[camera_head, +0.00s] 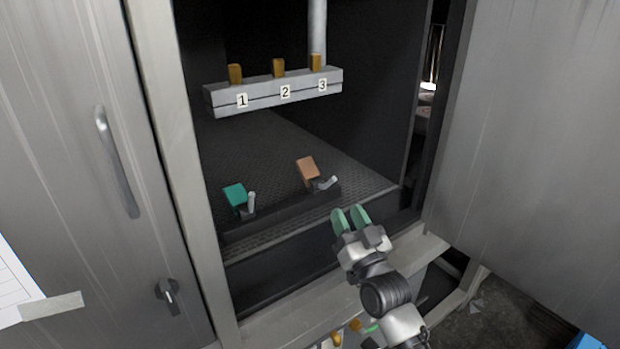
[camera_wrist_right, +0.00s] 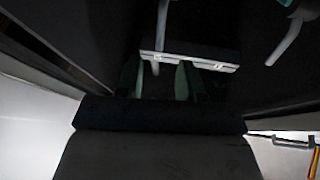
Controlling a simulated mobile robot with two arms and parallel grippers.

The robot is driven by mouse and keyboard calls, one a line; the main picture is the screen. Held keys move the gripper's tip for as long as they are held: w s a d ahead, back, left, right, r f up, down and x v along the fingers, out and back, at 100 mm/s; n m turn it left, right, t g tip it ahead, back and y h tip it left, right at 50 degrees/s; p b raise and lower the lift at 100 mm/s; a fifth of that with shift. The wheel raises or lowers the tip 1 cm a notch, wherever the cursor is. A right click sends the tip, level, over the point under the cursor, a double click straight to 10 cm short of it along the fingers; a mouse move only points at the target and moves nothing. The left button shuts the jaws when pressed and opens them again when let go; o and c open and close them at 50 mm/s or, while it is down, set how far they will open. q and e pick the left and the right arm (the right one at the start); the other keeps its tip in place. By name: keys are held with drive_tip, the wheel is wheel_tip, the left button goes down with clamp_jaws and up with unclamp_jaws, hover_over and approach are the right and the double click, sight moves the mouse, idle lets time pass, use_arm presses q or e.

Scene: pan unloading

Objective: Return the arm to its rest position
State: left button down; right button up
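My right gripper (camera_head: 351,219) has green fingertips and stands in front of the open cabinet, near its lower front edge. Its two fingers are apart with nothing seen between them. In the right wrist view the fingers (camera_wrist_right: 156,80) show dimly, with a gap between them and a pale bar (camera_wrist_right: 190,62) beyond. No pan is seen in either view. My left gripper is not in view.
The dark cabinet holds a grey bar (camera_head: 272,95) labelled 1, 2, 3 with brown tabs. Below are a teal block (camera_head: 235,195) and an orange-brown block (camera_head: 308,170) with small levers. Grey door panels stand left (camera_head: 70,130) and right (camera_head: 535,140).

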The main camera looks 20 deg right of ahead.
drive_tip(key=s+a+f+n+g, duration=0.2)
drive_tip(key=s+a+f+g, duration=0.2)
drive_tip(key=s+f+g, duration=0.85)
drive_tip(key=s+d+f+g+h, duration=0.1)
drive_tip(key=s+f+g+h, duration=0.2)
drive_tip(key=s, duration=0.8)
drive_tip(key=s+d+f+g, duration=0.2)
drive_tip(key=s+f+g, duration=0.2)
drive_tip(key=s, duration=0.6)
wheel_tip(320, 180, down, 23)
drive_tip(key=p, duration=0.3)
drive_tip(key=s+d+f+g+p, duration=0.2)
drive_tip(key=s+f+p, duration=0.1)
drive_tip(key=s+f, duration=1)
drive_tip(key=s, duration=0.3)
drive_tip(key=shift+s+d+f, duration=0.25)
drive_tip(key=shift+s+f, duration=0.05)
